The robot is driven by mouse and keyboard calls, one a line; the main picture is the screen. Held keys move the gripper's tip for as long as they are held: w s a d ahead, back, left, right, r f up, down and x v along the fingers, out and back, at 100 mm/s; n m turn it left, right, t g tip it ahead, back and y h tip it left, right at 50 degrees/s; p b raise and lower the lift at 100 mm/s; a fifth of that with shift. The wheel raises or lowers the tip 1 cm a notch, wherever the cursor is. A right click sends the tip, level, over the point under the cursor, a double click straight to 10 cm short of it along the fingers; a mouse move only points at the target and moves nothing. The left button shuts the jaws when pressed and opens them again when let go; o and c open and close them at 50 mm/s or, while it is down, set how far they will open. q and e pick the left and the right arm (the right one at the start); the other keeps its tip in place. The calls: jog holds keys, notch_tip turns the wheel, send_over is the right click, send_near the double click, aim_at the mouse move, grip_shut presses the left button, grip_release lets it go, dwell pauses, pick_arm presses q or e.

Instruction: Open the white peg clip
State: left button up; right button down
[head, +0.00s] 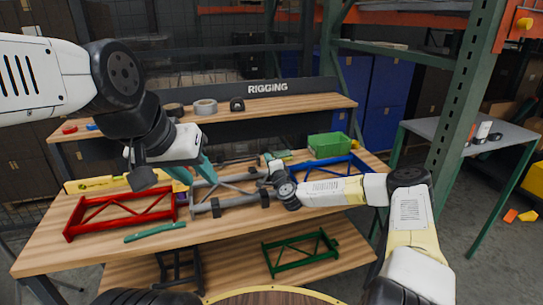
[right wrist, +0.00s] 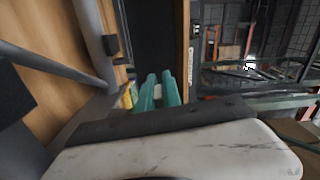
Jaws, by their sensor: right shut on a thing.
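My right gripper (head: 273,160) is over the back of the bench, at the right end of the grey frame (head: 232,203). In the right wrist view its teal fingers (right wrist: 158,92) are close together on a small pale piece (right wrist: 157,91), which looks like the white peg clip. The fingers hide most of it, and I cannot tell whether the clip is open. My left gripper (head: 194,172) is above the left end of the grey frame, with its teal fingers apart and nothing seen between them.
A red frame (head: 118,214) lies left and a blue frame (head: 335,166) right on the bench. A green bin (head: 328,146) stands at the back right. A teal bar (head: 155,232) lies near the front edge. A green frame (head: 300,252) is on the lower shelf.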

jog(key=shift+s+a+f+n, duration=0.15)
jog(key=shift+a+f+n, duration=0.15)
jog(key=shift+n, duration=0.6)
jog(key=c, duration=1.5)
grip_release()
jog(key=v, duration=0.7)
jog(key=shift+s+d, duration=0.1)
jog(key=shift+s, duration=0.25)
